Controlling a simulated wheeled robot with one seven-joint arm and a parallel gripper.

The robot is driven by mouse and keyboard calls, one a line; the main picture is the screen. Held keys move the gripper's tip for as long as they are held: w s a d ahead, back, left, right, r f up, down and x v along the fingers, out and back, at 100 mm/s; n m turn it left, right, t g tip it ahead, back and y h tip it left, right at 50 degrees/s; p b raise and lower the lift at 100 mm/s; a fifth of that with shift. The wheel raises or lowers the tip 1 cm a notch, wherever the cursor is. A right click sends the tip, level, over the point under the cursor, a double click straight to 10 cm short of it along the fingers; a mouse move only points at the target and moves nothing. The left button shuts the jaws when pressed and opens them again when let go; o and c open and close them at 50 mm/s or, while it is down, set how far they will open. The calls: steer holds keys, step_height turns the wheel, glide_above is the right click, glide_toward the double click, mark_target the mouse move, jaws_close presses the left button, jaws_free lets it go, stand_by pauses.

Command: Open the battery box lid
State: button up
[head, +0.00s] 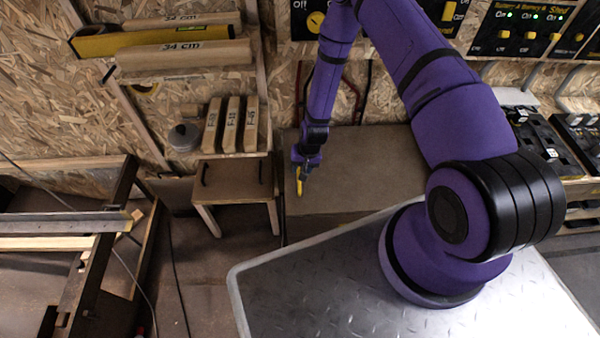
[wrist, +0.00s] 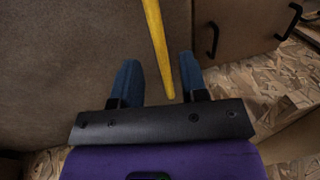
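The box (head: 375,165) with a flat brown top stands against the wall in the head view; I take it to be the battery box, and its top looks closed. The brown surface also fills the left of the wrist view (wrist: 70,70). My gripper (head: 301,172) hangs at the box's left edge. In the wrist view its two blue fingers (wrist: 160,65) are apart. A thin yellow bar (wrist: 155,30) runs between them, with a gap to the left finger and nearer the right one. The bar also shows below the gripper in the head view (head: 299,187). I cannot tell what it is fixed to.
A low wooden stool (head: 237,180) with black handles stands left of the box, below a shelf with labelled wooden blocks (head: 231,125). A dark-framed bench (head: 65,225) is at far left. Switch panels (head: 525,25) and black battery units (head: 535,140) are at right. Floor between bench and stool is mostly clear.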

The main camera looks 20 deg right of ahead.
steer(key=shift+w+a+f, duration=0.1)
steer(key=shift+a+f, duration=0.05)
steer(key=shift+f, duration=0.65)
steer(key=shift+a+f, duration=0.15)
steer(key=shift+f, duration=0.65)
jaws_close()
